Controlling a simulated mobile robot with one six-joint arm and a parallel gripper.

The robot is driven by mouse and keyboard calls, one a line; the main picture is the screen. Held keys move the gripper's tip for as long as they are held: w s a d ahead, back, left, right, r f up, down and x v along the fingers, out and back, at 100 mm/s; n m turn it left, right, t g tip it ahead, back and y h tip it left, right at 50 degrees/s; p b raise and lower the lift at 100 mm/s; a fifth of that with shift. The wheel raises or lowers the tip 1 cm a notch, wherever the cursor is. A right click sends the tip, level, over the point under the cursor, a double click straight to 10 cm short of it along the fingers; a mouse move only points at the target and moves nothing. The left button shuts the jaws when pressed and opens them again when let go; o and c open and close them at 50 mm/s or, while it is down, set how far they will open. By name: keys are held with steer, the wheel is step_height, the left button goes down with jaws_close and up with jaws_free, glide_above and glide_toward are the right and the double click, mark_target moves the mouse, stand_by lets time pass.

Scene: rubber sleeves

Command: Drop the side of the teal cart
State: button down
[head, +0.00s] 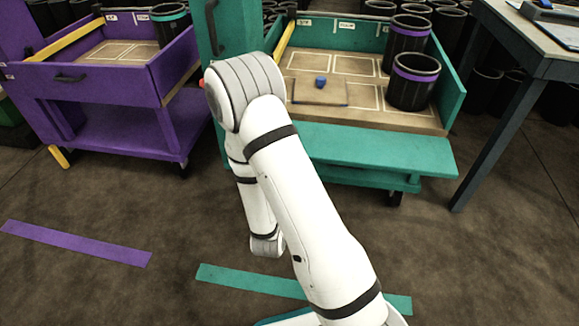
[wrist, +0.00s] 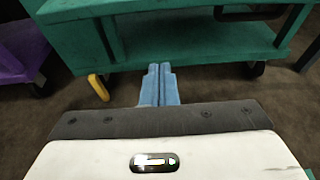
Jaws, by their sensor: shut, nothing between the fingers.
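The teal cart (head: 440,90) stands behind my arm in the head view. Its front side panel (head: 385,150) is folded down and juts outward below the deck edge, leaving the tan deck (head: 320,63) open at the front. In the wrist view, the cart's teal underside and lower shelf (wrist: 200,45) fill the top. A yellow pedal (wrist: 98,87) sticks down at its left. My gripper (wrist: 160,68) is shut and empty, its blue fingers pointing at the cart's lower part, right of the pedal. I cannot tell whether they touch. The arm hides the gripper in the head view.
A purple cart (head: 110,85) with its side up stands left. A table (head: 530,40) stands right. Purple (head: 75,243) and teal (head: 250,281) strips mark the open floor.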

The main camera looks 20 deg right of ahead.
steer(key=a+f+b+x, duration=0.1)
steer(key=b+x, duration=0.3)
steer(key=x, duration=0.5)
steer(key=shift+w+d+r+b, duration=0.15)
steer(key=shift+w+r, duration=0.1)
steer(key=shift+r, duration=0.9)
steer(key=shift+w+a+r+b, duration=0.15)
steer(key=shift+w+r, duration=0.1)
steer(key=shift+r, duration=0.9)
steer(key=shift+d, duration=0.1)
